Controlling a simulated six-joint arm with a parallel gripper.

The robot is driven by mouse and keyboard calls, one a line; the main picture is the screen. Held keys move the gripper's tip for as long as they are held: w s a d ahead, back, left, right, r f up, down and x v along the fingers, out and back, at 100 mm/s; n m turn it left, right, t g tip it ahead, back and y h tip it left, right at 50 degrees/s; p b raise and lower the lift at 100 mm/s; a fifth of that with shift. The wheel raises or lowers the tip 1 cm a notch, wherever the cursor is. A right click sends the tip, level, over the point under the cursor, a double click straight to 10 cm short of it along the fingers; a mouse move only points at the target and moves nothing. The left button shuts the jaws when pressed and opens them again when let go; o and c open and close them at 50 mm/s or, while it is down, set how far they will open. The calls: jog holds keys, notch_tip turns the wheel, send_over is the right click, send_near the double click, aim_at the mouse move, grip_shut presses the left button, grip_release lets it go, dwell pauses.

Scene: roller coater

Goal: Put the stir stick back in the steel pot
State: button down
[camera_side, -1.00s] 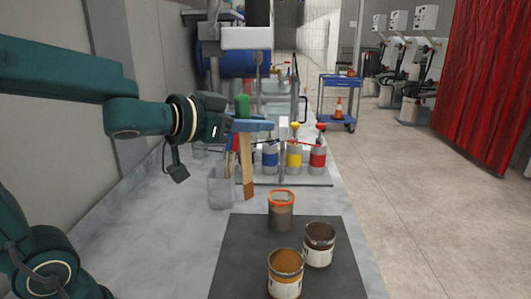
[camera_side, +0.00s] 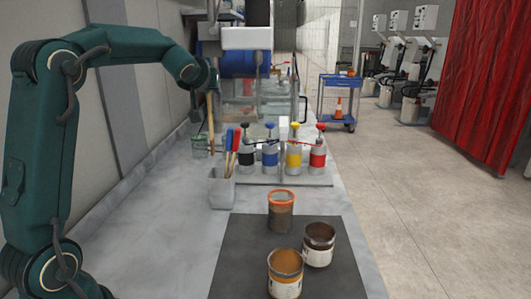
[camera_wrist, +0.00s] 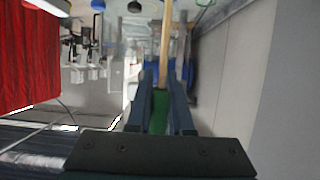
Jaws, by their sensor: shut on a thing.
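My gripper (camera_wrist: 160,110) is shut on the green end of the stir stick (camera_wrist: 166,45) in the wrist view, its wooden part reaching away from the jaws. In the side view the stick (camera_side: 211,118) hangs about upright below my arm, its lower end overlapping a greenish clear jar (camera_side: 201,148); I cannot tell if it is in, behind or in front of it. The jaws are partly hidden there by my wrist. The grey steel pot (camera_side: 222,190) stands on the bench nearer the camera, apart from the stick, with brushes and blue and red handles (camera_side: 232,140) in it.
Pump bottles with black, blue, yellow and red tops (camera_side: 270,155) stand in a row right of the pot. Several open cans (camera_side: 285,272) are on a dark mat (camera_side: 235,255) at the front. A wall runs along the left. The bench left of the pot is clear.

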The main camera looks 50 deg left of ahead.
aim_at(213, 140)
jog(key=shift+a, duration=0.1)
dwell(0.3)
jog(key=shift+f, duration=5.05)
jog(key=shift+f, duration=1.75)
